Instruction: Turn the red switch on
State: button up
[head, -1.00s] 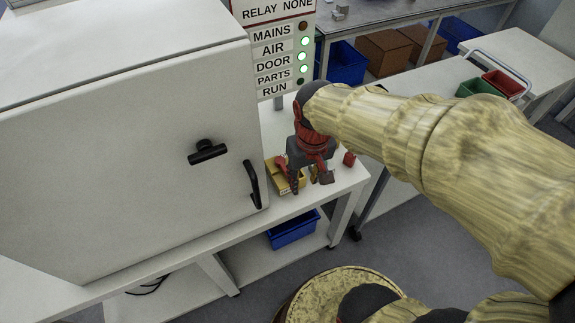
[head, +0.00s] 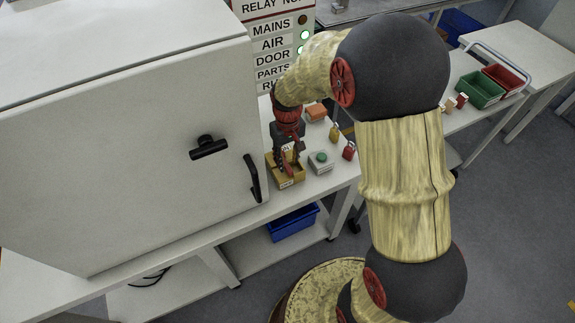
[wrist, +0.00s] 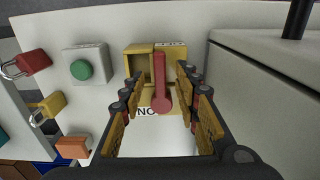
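The red switch is a red lever (wrist: 161,85) with a round end, on a yellow box (wrist: 140,62) with a partly hidden label. In the head view the yellow box (head: 291,182) stands on the white bench next to the cabinet, and my gripper mostly covers the lever. My gripper (wrist: 165,128) is open, with one finger on each side of the lever in the wrist view. Gaps show between the lever and both fingers. In the head view my gripper (head: 286,162) points down over the box.
A grey box with a green button (wrist: 81,69), a red padlock (wrist: 33,62), a yellow padlock (wrist: 53,103) and an orange block (wrist: 73,147) are nearby. The large white cabinet (head: 110,150) stands close on the left. The sign panel (head: 272,45) stands behind, partly hidden by my arm.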

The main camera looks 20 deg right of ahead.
jog(key=shift+f, duration=1.45)
jog(key=shift+c, duration=0.8)
grip_shut()
